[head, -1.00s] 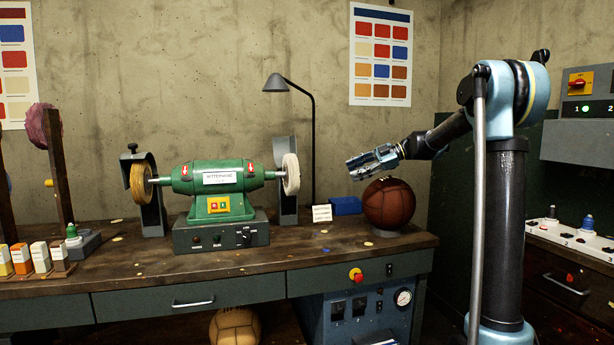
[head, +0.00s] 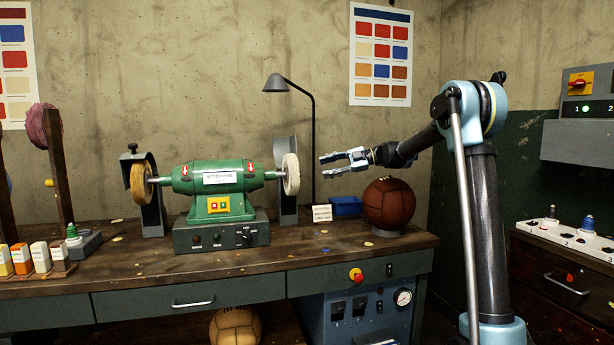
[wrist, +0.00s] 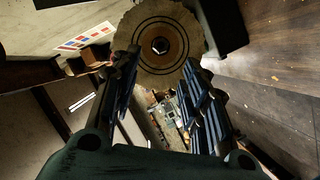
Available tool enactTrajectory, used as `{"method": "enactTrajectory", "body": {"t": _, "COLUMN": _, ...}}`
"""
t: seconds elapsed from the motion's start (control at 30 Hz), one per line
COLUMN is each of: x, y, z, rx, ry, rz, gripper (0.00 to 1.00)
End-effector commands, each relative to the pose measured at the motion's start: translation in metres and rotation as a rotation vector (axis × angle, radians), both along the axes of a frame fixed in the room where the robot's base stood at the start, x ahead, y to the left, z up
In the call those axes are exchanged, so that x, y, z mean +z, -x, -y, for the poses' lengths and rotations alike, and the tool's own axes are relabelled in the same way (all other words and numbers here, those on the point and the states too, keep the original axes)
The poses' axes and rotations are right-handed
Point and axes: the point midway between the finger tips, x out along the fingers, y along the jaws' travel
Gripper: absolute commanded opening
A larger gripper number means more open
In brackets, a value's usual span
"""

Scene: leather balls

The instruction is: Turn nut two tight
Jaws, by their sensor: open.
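The green double-ended polishing machine (head: 215,178) stands on the bench. Its pale right-hand wheel (head: 291,175) appears nearly edge-on in the head view and face-on in the wrist view (wrist: 185,62). A small hex nut (wrist: 161,45) sits at the wheel's centre in the wrist view; I cannot make it out in the head view. My gripper (head: 323,166) is open and empty, roughly level, a short way right of the wheel. In the wrist view its fingers (wrist: 160,60) spread below and either side of the nut, apart from it.
A brown leather ball (head: 389,204) rests on the bench below and right of my gripper. A blue box (head: 346,206) and a small white card (head: 322,213) lie near it. A black lamp (head: 313,140) rises behind. A dark guard (head: 285,200) stands behind the wheel.

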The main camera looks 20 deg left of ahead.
Motion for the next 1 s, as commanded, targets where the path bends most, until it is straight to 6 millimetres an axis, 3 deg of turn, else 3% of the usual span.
{"method": "enactTrajectory", "body": {"t": 0.3, "x": -0.013, "y": 0.013, "z": -0.054, "rx": 0.001, "ry": 0.001, "rz": -0.001, "gripper": 0.41}}
{"method": "enactTrajectory", "body": {"t": 0.5, "x": -0.019, "y": 0.019, "z": -0.077, "rx": 0.000, "ry": 0.001, "rz": -0.001, "gripper": 0.41}}
{"method": "enactTrajectory", "body": {"t": 0.7, "x": -0.022, "y": 0.021, "z": -0.088, "rx": 0.000, "ry": 0.000, "rz": -0.001, "gripper": 0.41}}
{"method": "enactTrajectory", "body": {"t": 1.0, "x": -0.022, "y": 0.021, "z": -0.089, "rx": -0.001, "ry": 0.001, "rz": -0.001, "gripper": 0.39}}
